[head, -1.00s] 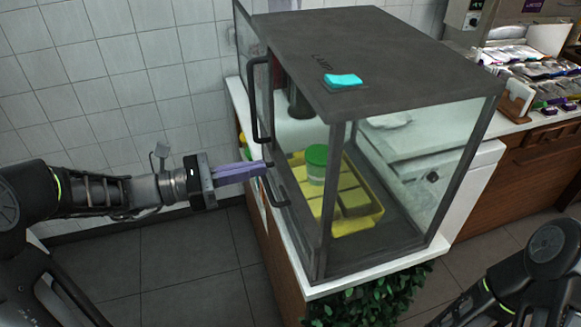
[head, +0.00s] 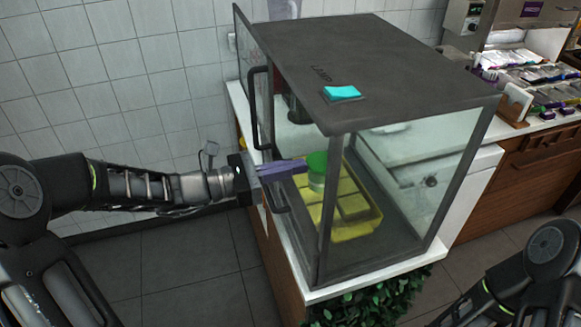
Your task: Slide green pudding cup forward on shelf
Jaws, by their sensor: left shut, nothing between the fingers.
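The green-lidded pudding cup (head: 317,168) stands upright in a yellow divided tray (head: 372,218) inside the glass display case. My left gripper (head: 304,166) reaches in from the left through the case's open side, past the door handle. Its purple fingers are shut and empty, with the tips right beside the cup's left side. I cannot tell whether they touch it. My right gripper is out of view; only part of my right arm shows at the lower right.
The dark-framed glass case (head: 410,75) has a door (head: 254,60) swung open at the left, with black handles close around my left gripper. A counter with packets (head: 540,90) stands at the right.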

